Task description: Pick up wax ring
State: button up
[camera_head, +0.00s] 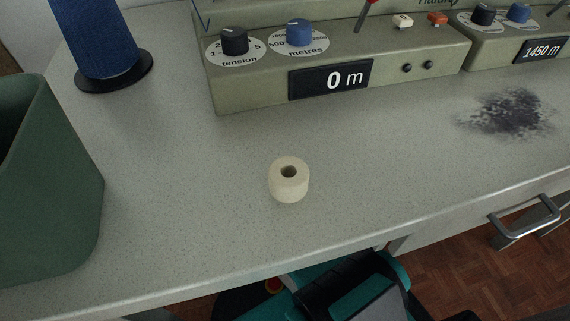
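The wax ring (289,184) is a short cream cylinder with a dark round hole in its top. It stands upright on the grey speckled worktop (200,200), near the middle of the head view and a little back from the front edge. Nothing touches it. My gripper does not show in this view.
A dark green bin (60,190) stands at the left. A blue thread cone (100,40) on a black base stands behind it. A grey-green machine panel (330,60) with knobs and a display runs along the back. A dark smudge (510,112) marks the worktop at right. A drawer handle (525,220) sticks out below.

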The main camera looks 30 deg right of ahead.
aim_at(287, 176)
jog(key=z, duration=0.05)
jog(key=k, duration=1.5)
jog(key=u, duration=0.05)
